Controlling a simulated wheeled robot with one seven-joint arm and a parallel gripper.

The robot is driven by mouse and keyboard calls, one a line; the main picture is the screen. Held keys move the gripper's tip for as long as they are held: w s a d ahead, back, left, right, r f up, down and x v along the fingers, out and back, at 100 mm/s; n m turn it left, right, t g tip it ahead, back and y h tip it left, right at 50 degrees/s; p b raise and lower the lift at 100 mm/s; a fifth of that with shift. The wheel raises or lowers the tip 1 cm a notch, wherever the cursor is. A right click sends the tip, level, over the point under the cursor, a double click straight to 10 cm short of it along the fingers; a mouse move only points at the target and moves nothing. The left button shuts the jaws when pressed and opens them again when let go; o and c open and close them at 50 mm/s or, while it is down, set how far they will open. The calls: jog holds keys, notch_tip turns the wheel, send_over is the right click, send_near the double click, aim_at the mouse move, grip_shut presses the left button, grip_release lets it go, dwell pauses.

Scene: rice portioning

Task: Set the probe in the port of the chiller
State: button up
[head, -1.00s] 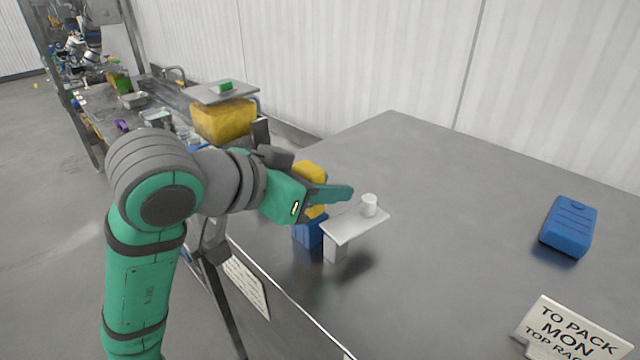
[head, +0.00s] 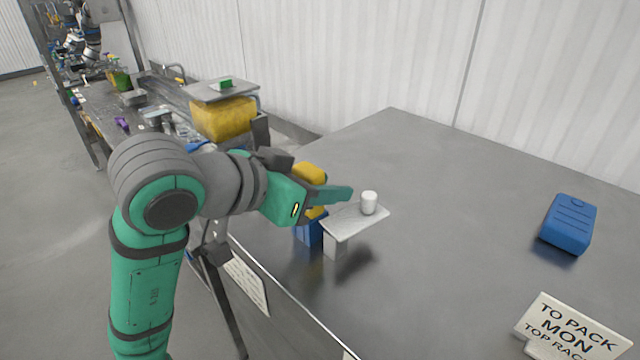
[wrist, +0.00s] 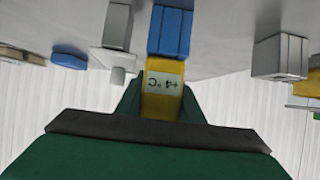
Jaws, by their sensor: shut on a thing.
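My gripper (head: 325,193) is shut on a yellow block with a "+4 °C" label, which I take to be the probe (head: 311,174). In the wrist view the probe (wrist: 162,88) sits between the green fingers. A blue block (head: 309,231) lies directly under it in the head view; it also shows in the wrist view (wrist: 171,32). I cannot tell whether the yellow and blue parts are joined or only touching. Just right of it is a light grey plate (head: 347,226) on a grey block, with a white cylinder (head: 369,203) on top. No chiller port is clearly visible.
A blue case (head: 568,223) lies at the right of the steel table (head: 440,230). A large yellow block (head: 224,120) under a grey tray is behind my arm. The table's middle is clear.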

jog(key=shift+f, duration=0.1)
jog(key=o, duration=1.2)
jog(key=shift+c, duration=0.2)
jog(key=shift+o, duration=0.6)
jog(key=shift+d, duration=0.1)
jog(key=shift+c, duration=0.2)
